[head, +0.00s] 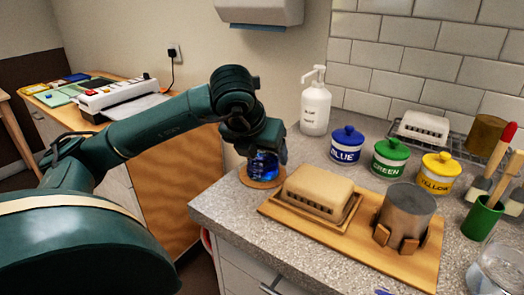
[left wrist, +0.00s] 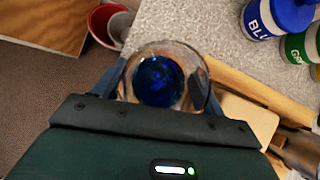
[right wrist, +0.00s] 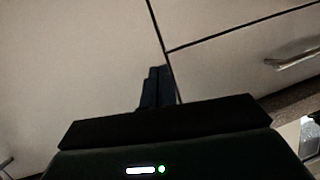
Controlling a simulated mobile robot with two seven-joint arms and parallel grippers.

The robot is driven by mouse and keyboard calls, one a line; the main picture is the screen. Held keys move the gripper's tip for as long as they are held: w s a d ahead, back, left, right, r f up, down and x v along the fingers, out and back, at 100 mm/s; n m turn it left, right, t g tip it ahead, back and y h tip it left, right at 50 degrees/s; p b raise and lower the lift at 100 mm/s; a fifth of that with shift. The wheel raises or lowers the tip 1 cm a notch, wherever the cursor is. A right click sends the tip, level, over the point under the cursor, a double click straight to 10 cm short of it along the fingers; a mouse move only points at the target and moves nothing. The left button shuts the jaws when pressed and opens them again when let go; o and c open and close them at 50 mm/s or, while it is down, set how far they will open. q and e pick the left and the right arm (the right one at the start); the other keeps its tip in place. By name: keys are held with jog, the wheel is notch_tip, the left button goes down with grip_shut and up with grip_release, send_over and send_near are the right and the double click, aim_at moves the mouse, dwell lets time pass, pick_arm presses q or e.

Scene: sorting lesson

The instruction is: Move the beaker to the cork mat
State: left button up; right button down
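The beaker (head: 264,165) is clear glass with blue liquid in it. In the head view it is upright over the round cork mat (head: 249,181) near the counter's left corner. Its base looks to be at the mat, but I cannot tell for sure whether it touches. My left gripper (head: 262,158) comes from above and hides the beaker's upper part. In the left wrist view the beaker (left wrist: 160,80) sits between the two fingers, which close against its sides. My right gripper (right wrist: 158,88) shows only in the right wrist view, fingers together and empty, before pale cabinet fronts.
A wooden board (head: 344,238) with a covered butter dish (head: 318,192) and a grey metal cylinder (head: 406,210) lies right of the mat. A white pump bottle (head: 315,105) and blue, green and yellow labelled jars stand behind. The counter edge is close on the left.

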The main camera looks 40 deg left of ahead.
pick_arm(q)
jog(key=o, duration=0.3)
pick_arm(e)
jog(key=shift+s, duration=0.1)
jog(key=shift+r, duration=0.1)
pick_arm(q)
jog(key=shift+r+p, duration=0.3)
jog(key=shift+p+v, duration=0.9)
jog(key=shift+v, duration=5.05)
pick_arm(e)
jog(key=shift+w+a+f+g, duration=0.3)
jog(key=shift+a+g, duration=0.2)
jog(key=shift+g, duration=0.1)
